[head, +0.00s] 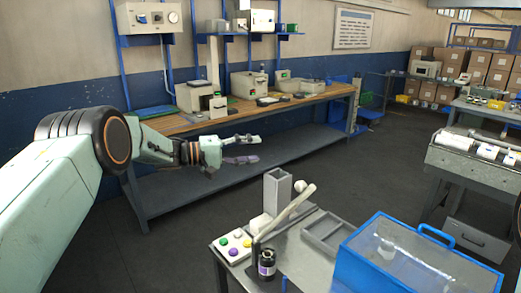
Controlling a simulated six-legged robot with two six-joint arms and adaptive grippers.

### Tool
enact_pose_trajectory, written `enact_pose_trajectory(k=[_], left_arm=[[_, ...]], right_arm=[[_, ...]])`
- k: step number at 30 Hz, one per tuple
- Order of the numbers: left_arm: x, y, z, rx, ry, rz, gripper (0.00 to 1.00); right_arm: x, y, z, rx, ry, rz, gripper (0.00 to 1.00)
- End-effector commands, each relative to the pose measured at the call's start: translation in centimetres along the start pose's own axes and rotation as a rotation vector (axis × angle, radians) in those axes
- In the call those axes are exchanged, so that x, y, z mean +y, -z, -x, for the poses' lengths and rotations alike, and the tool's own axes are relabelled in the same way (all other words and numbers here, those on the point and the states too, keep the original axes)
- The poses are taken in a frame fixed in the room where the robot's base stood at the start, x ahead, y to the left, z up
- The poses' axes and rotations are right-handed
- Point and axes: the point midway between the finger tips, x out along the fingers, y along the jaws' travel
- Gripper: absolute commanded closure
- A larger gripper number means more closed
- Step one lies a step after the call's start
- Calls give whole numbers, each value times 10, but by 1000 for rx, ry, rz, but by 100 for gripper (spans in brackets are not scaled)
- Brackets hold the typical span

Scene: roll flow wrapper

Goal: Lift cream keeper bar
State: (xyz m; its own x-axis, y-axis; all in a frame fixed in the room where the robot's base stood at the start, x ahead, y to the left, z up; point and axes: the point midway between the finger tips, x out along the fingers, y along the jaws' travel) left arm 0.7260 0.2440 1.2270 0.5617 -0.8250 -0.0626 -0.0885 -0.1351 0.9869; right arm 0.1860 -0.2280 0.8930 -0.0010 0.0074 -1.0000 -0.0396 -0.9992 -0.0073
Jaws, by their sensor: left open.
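The cream keeper bar (288,211) is a long pale bar at the bench in front of me. It slants up to the right, from a dark bracket at its lower left end to a free upper end. It passes in front of a grey upright channel (277,190). My left gripper (253,149) is open and empty, with its two fingers pointing right. In the picture it is above and left of the bar, clearly apart from it. My right gripper is not in view.
A panel with coloured buttons (234,246) and a dark cylinder (266,265) are close to the bar's lower end. A grey tray (326,231) and a blue clear-lidded box (411,260) are right of it. A wooden-topped workbench (215,124) stands behind.

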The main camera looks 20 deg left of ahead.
Motion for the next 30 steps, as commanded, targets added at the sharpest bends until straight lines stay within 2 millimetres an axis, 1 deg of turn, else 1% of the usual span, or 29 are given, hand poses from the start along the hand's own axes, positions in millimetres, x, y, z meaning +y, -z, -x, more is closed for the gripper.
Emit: enact_pose_trajectory(k=[1, 6, 9, 12, 15, 18, 30], left_arm=[[1, 2, 13, 5, -1, 2, 51], [1, 1, 47, 4, -1, 1, 51], [1, 1, 63, 3, -1, 0, 51], [0, 0, 74, 1, 0, 0, 51], [1, 0, 81, 1, -1, 0, 51], [0, 0, 83, 0, 0, -1, 51], [0, 0, 83, 0, 0, 0, 51]], right_arm=[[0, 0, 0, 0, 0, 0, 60], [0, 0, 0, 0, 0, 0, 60], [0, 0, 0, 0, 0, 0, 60], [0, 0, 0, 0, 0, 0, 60], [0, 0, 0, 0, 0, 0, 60], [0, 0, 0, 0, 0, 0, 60], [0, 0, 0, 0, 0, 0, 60]])
